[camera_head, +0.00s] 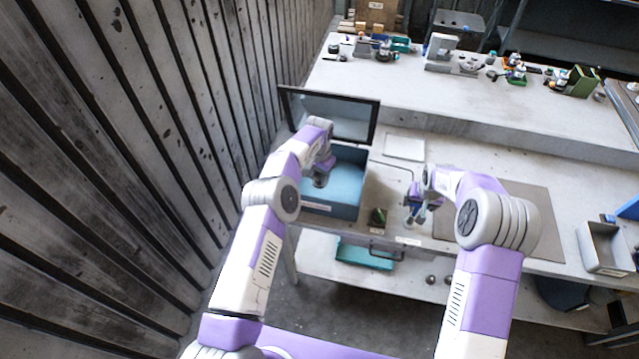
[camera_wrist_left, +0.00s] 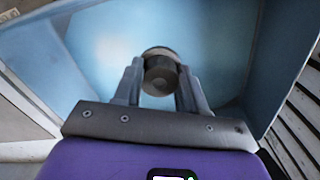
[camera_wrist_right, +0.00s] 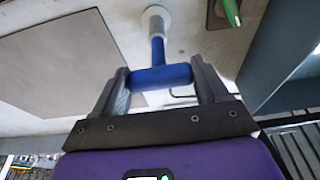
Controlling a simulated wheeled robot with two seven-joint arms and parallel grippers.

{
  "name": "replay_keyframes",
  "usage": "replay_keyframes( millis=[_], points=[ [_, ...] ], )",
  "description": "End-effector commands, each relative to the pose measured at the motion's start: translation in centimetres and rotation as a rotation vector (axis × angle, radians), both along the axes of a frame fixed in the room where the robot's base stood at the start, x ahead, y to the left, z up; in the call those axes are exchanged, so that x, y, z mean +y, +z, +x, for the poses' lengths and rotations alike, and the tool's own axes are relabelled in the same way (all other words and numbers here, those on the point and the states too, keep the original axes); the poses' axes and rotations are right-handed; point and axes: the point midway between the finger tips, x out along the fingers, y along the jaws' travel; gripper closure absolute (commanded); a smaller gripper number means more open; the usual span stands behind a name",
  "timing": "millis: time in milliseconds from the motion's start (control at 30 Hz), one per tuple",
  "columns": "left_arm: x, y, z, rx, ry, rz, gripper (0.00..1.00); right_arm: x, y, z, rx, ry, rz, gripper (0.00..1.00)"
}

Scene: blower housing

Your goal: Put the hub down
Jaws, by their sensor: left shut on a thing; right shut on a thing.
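The hub (camera_wrist_left: 160,80), a short grey metal cylinder, is clamped between the fingers of my left gripper (camera_wrist_left: 160,68). In the head view my left gripper (camera_head: 321,175) is over the open blue box (camera_head: 335,203), and the hub shows dark below it. The left wrist view shows the box's blue floor and walls around the hub; I cannot tell whether the hub touches the floor. My right gripper (camera_wrist_right: 160,72) is shut on the blue handle of a T-shaped tool (camera_wrist_right: 158,78). The tool's shaft ends at a pale round piece near the table.
The box's dark-framed lid (camera_head: 345,117) stands open behind it. A small green-and-dark object (camera_head: 378,217) lies right of the box. A pale square plate (camera_head: 404,146), a grey mat (camera_head: 510,220) and a grey bin (camera_head: 604,247) are also here. Several parts stand on the rear bench (camera_head: 450,100).

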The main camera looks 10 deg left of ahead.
Motion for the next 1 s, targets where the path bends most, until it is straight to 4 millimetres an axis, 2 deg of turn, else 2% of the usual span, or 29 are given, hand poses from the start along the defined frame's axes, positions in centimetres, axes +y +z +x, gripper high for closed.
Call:
replay_keyframes(
  millis=[167,367,733,767,900,1000],
  points=[
    [0.0,-1.4,0.0,-0.001,0.000,0.000,0.94,0.0,0.0,0.0,0.001,0.002,-0.001,0.56],
    [-0.1,-4.1,0.0,-0.001,0.000,-0.001,0.94,0.0,0.0,0.0,0.001,0.002,-0.001,0.56],
    [0.0,-4.5,0.0,-0.002,0.000,-0.001,0.94,0.0,0.0,0.0,0.000,0.002,-0.001,0.56],
    [0.0,-4.6,0.0,-0.001,-0.001,0.000,0.58,0.0,0.0,0.0,0.000,0.002,-0.001,0.56],
    [0.0,-4.5,0.0,-0.001,-0.001,0.000,0.36,0.0,0.0,0.0,0.000,0.002,-0.001,0.56],
    [0.0,-4.5,0.0,-0.001,0.000,0.000,0.34,0.0,0.0,0.0,0.000,0.002,-0.001,0.56]
  ],
)
